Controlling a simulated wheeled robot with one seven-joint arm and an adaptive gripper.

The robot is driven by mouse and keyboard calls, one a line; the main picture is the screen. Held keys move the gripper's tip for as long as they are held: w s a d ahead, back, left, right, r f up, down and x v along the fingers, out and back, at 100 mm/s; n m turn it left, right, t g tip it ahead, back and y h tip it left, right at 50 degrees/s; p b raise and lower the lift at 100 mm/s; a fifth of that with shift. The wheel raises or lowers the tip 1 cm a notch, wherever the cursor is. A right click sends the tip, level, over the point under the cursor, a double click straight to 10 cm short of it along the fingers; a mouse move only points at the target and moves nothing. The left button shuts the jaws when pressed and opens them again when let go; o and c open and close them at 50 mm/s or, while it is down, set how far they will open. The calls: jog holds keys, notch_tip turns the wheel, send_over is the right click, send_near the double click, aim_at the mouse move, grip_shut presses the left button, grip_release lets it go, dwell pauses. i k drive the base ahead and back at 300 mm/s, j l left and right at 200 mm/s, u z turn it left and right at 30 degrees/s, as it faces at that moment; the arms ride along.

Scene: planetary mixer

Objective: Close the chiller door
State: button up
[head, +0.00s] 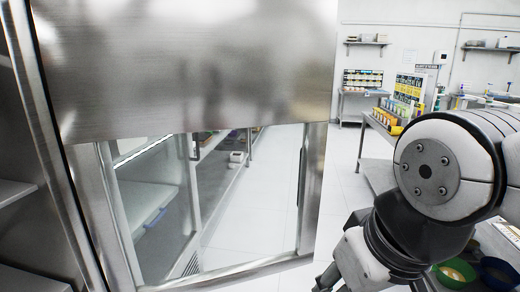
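The chiller door (313,185) stands open across the left and middle of the head view. It has a brushed steel upper part, a steel frame and a glass pane showing the floor behind. A dark vertical handle (302,168) shows near the door's right edge. The chiller's open interior, with a pale shelf (12,190), shows at the far left. My arm comes in from the right. Part of my gripper (325,282) shows at the bottom edge, just right of the door's lower right corner. Its fingertips are cut off or hidden, so its opening is unclear.
A long bench with yellow and orange items (388,120) stands behind my arm. Green and dark bowls (455,272) sit at lower right. Wall shelves and a rear table (352,108) are farther back. White floor (345,190) is clear between door and bench.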

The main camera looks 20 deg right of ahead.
aim_at(115, 70)
jog(key=i+l+z, duration=0.15)
jog(key=i+l, duration=0.15)
jog(key=i+l+z, duration=0.15)
jog(key=i, duration=0.35)
jog(key=i+l+z, duration=0.15)
jog(key=i+l, duration=0.2)
jog(key=i+l+z, duration=0.15)
jog(key=i, duration=0.4)
